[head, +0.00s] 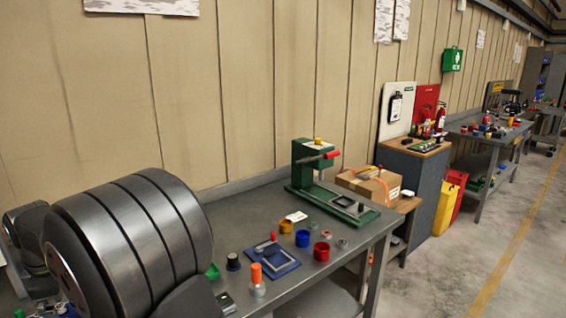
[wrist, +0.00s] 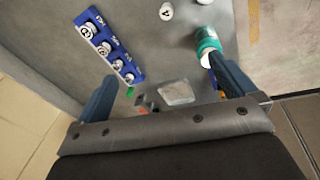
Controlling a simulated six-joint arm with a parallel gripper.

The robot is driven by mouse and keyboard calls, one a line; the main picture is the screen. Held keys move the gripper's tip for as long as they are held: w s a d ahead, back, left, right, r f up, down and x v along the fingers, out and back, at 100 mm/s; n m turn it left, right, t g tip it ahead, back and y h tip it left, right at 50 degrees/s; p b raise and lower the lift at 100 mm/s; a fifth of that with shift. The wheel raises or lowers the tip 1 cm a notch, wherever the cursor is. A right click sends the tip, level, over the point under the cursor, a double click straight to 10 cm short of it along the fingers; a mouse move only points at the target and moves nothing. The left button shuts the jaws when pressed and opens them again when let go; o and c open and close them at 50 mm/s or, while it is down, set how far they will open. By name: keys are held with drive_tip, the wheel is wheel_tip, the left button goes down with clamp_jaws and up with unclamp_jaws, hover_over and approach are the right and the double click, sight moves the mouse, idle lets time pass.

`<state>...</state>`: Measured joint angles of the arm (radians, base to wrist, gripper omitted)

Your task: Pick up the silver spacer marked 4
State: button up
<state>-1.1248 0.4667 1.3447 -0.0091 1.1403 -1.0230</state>
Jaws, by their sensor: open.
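In the wrist view a small silver spacer (wrist: 166,11) with a dark mark that looks like a 4 stands alone on the grey bench top, near the top edge. A blue rack (wrist: 137,76) at the upper left holds several silver spacers (wrist: 104,48) with dark numbers on top, too small to read surely. My gripper (wrist: 160,68) is open, with its blue fingers wide apart and nothing held between them. The lone spacer lies beyond the fingertips. In the head view my arm covers the left of the bench, and neither gripper nor lone spacer can be made out.
A teal and white cylinder (wrist: 207,44) stands close by my right finger. A pale flat piece (wrist: 176,93) lies between the fingers. In the head view a green press (head: 310,165), a blue tray (head: 268,258) and coloured cups (head: 321,251) stand on the bench.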

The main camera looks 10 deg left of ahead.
idle(0.3)
drive_tip(key=c, duration=1.1)
drive_tip(key=f+m, duration=0.3)
drive_tip(key=m, duration=0.2)
drive_tip(key=w+f+m+h, duration=0.1)
drive_tip(key=f+m, duration=0.3)
drive_tip(key=m, duration=0.2)
drive_tip(key=f+m+g+h, duration=0.1)
drive_tip(key=f+m, duration=0.3)
drive_tip(key=m, duration=0.2)
drive_tip(key=shift+w+d, duration=0.15)
drive_tip(key=shift+d, duration=0.2)
drive_tip(key=shift+w+f, duration=0.15)
drive_tip(key=shift+f, duration=2.8)
